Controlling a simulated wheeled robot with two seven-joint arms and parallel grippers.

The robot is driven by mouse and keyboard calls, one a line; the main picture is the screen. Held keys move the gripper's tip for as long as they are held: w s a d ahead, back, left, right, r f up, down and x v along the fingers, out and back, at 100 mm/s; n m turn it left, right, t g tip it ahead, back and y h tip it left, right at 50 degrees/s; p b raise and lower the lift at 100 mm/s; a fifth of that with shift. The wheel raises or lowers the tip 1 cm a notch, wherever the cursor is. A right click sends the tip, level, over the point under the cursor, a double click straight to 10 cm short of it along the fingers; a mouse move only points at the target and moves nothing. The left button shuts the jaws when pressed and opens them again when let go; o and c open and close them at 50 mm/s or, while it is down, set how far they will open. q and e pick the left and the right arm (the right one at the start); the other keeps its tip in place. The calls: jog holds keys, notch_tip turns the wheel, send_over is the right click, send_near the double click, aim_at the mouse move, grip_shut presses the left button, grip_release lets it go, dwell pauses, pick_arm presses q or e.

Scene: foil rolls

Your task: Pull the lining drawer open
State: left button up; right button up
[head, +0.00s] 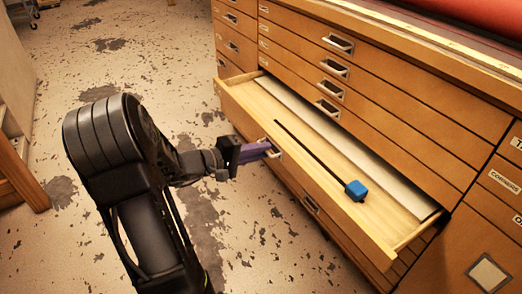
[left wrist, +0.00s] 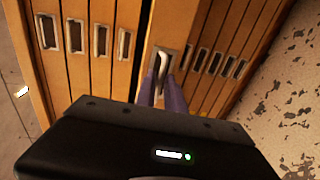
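The wooden drawer (head: 335,203) stands pulled out from the cabinet, with its pale inside showing. The fingers partly hide the handle. My right gripper is not in view.
Other shut drawers with metal handles (head: 334,66) rise above the open one. More drawers with white labels (head: 505,182) stand at the right. A red roll (head: 480,12) lies on top. Speckled floor (head: 250,240) in front of the drawer is clear. A wooden frame (head: 20,175) stands at the left.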

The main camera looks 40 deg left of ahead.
pick_arm(q)
jog(key=shift+o, duration=1.4)
jog(key=p+v, duration=0.1)
jog(key=v, duration=0.6)
jog(key=shift+s+p, duration=0.35)
jog(key=shift+p, duration=0.05)
jog(key=shift+a+r, duration=0.1)
jog(key=shift+r, duration=0.05)
